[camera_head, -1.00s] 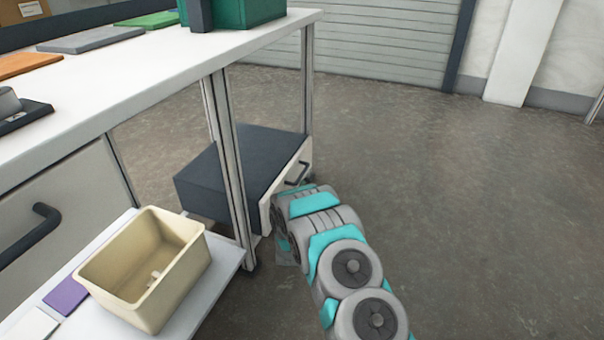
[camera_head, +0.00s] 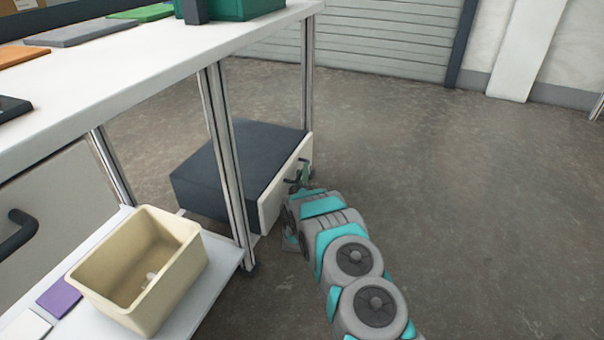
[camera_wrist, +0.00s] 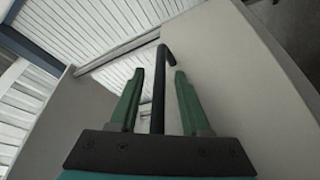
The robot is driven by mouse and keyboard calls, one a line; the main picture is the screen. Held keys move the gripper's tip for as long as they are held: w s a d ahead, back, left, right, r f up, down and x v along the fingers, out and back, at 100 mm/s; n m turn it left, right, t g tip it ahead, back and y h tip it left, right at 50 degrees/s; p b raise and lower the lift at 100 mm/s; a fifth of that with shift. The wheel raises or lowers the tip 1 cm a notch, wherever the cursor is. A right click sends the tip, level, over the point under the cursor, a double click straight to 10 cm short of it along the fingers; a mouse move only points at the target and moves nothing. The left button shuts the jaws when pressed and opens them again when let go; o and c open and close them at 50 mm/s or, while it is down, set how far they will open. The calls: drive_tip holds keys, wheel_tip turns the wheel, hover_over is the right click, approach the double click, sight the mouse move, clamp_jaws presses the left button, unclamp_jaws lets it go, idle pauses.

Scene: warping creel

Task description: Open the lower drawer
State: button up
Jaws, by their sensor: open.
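The lower drawer is a dark low box with a pale front (camera_head: 272,205) under the workbench. Its dark bar handle (camera_head: 303,170) is on that front, partly hidden by my arm. In the wrist view the handle (camera_wrist: 159,90) runs between the two green fingers of my gripper (camera_wrist: 154,97). The fingers are apart, with a gap visible on each side of the bar. The pale drawer front (camera_wrist: 225,75) fills the right of the wrist view. In the head view my gripper (camera_head: 298,186) is small and mostly hidden, right at the handle.
A bench leg (camera_head: 228,165) stands just left of the drawer front. A cream bin (camera_head: 190,262) sits on a low white shelf (camera_head: 215,285). Another drawer with a dark handle (camera_head: 18,235) is at the left. The floor to the right is clear.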

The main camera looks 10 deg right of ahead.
drive_tip(key=shift+w+r, duration=0.1)
drive_tip(key=shift+w, duration=0.25)
clamp_jaws()
idle(1.2)
